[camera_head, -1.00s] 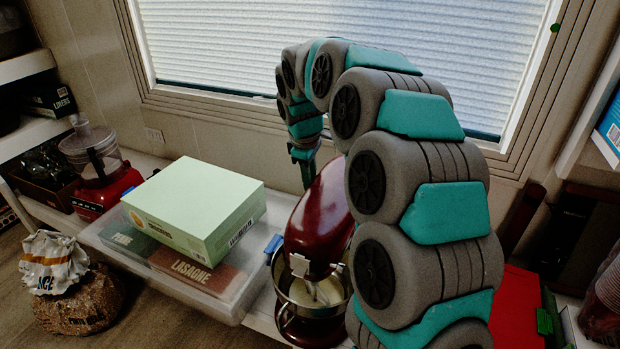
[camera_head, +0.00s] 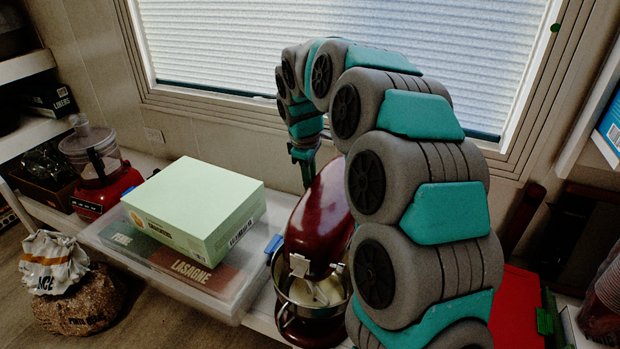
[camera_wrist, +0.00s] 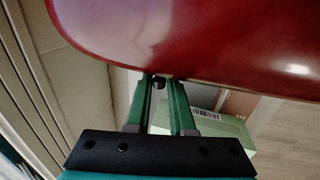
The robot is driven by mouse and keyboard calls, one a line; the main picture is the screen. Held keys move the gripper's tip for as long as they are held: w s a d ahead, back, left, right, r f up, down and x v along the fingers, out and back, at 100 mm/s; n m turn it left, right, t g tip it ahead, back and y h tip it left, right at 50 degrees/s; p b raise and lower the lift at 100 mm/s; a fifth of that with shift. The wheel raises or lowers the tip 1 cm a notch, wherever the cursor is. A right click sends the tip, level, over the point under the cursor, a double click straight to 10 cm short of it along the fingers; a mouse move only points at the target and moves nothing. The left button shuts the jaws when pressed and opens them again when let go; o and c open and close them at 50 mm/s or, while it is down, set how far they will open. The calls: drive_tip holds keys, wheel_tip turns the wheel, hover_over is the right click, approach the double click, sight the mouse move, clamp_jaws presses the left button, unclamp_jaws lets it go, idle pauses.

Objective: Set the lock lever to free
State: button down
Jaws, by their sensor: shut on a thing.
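A dark red stand mixer (camera_head: 322,215) with a metal bowl (camera_head: 305,292) stands on the shelf; its head also fills the top of the wrist view (camera_wrist: 200,40). The lock lever (camera_wrist: 158,82) shows as a small dark knob just under the head's edge, between my fingertips. In the head view, the lever is hidden behind the mixer. My gripper (camera_wrist: 165,90) has green fingers and is shut on the lever. In the head view, my gripper (camera_head: 307,173) reaches down at the mixer's far side. The lever's setting cannot be read.
A pale green box (camera_head: 195,203) lies on a clear lidded bin (camera_head: 232,306) left of the mixer. A red food processor (camera_head: 105,185) stands further left. A window (camera_head: 240,45) is behind. A red item (camera_head: 515,310) and stacked cups (camera_head: 603,300) are at right.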

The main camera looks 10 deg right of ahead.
idle(0.4)
drive_tip(key=shift+s+a, duration=0.75)
drive_tip(key=shift+s, duration=0.3)
drive_tip(key=c, duration=0.8)
unclamp_jaws()
drive_tip(key=shift+o, duration=0.2)
drive_tip(key=shift+r, duration=0.1)
wheel_tip(320, 180, up, 7)
drive_tip(key=s+a, duration=0.1)
drive_tip(key=shift+s+r+p, duration=0.15)
drive_tip(key=shift+r+p, duration=0.05)
drive_tip(key=shift+p, duration=0.1)
drive_tip(key=shift+s, duration=0.1)
